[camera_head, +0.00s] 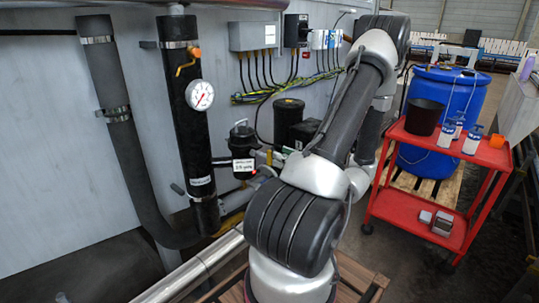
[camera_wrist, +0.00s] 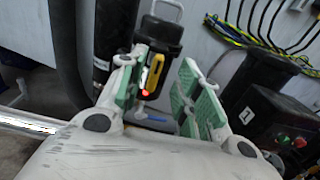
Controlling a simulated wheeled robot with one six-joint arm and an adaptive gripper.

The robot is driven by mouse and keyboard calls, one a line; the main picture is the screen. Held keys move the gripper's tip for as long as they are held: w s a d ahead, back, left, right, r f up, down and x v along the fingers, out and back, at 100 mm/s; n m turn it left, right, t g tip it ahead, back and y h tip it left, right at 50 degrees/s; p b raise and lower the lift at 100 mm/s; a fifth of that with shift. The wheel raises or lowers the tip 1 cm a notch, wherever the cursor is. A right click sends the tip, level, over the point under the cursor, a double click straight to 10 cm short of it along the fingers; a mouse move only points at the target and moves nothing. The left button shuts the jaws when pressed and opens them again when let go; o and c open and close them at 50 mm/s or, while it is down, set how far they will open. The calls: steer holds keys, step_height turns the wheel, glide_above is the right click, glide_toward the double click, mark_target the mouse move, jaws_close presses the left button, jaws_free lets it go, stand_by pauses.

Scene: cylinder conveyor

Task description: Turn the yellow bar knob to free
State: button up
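The yellow bar knob (camera_wrist: 153,72) shows in the wrist view on the front of a black canister (camera_wrist: 162,32) with a pale handle on top. The bar looks nearly upright, tilted slightly, with a red dot at its lower end. My gripper (camera_wrist: 166,66) is open, with green-padded fingers on either side of the knob's place in the picture. I see no contact with the knob. In the head view the canister (camera_head: 241,142) stands by the wall with a white label (camera_head: 243,165); I cannot make out the knob there.
A thick black pipe (camera_head: 188,120) with a gauge (camera_head: 199,95) stands left of the canister. A black box (camera_wrist: 275,115) with red and green buttons is at the right in the wrist view. A red cart (camera_head: 410,208) and blue barrel (camera_head: 460,95) are at the right.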

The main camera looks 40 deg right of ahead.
mark_target(269, 150)
steer(key=w, duration=0.6)
steer(key=shift+w+a, duration=0.25)
steer(key=shift+a, duration=0.1)
jaws_close()
